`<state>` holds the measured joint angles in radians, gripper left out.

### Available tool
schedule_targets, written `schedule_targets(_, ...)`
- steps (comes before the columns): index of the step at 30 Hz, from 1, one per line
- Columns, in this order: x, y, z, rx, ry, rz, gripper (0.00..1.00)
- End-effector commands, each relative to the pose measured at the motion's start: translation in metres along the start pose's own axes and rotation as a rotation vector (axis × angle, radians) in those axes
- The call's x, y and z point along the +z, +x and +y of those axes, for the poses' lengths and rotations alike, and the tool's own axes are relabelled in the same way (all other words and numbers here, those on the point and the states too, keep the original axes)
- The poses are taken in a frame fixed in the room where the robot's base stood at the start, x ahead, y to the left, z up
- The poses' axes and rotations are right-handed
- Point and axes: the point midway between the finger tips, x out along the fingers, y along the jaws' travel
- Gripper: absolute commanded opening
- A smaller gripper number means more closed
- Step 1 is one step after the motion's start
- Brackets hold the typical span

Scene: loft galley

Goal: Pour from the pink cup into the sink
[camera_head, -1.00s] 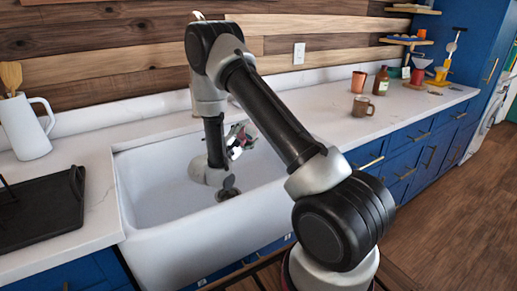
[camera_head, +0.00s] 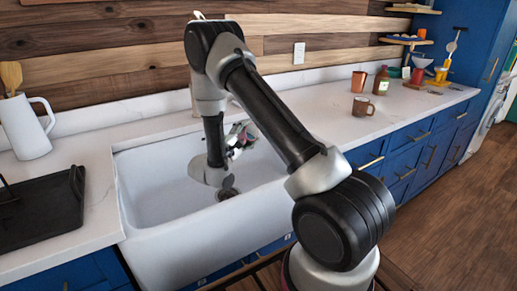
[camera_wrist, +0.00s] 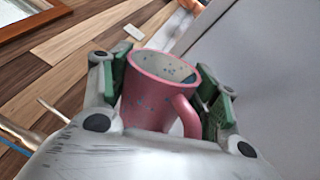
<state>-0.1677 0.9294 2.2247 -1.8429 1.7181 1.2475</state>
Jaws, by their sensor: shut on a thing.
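The pink cup (camera_wrist: 152,98) with dark speckles is between the green-padded fingers of my gripper (camera_wrist: 160,85) in the wrist view. Its handle points toward the lower right of that view. My gripper is shut on the cup. In the head view my gripper (camera_head: 238,138) is over the white sink (camera_head: 160,180), inside its outline, and my arm hides most of the cup. The cup's pale speckled inside shows in the wrist view, with a darker bluish patch at the right. I cannot tell whether that is liquid.
A white pitcher (camera_head: 25,128) with wooden utensils and a black tray (camera_head: 42,212) stand left of the sink.

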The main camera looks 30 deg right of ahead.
Motion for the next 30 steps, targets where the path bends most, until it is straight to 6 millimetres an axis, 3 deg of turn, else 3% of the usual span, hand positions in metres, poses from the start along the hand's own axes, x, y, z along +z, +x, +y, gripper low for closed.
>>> schedule_targets(30,0.011,0.000,-0.001,0.000,0.111,-0.017,0.27)
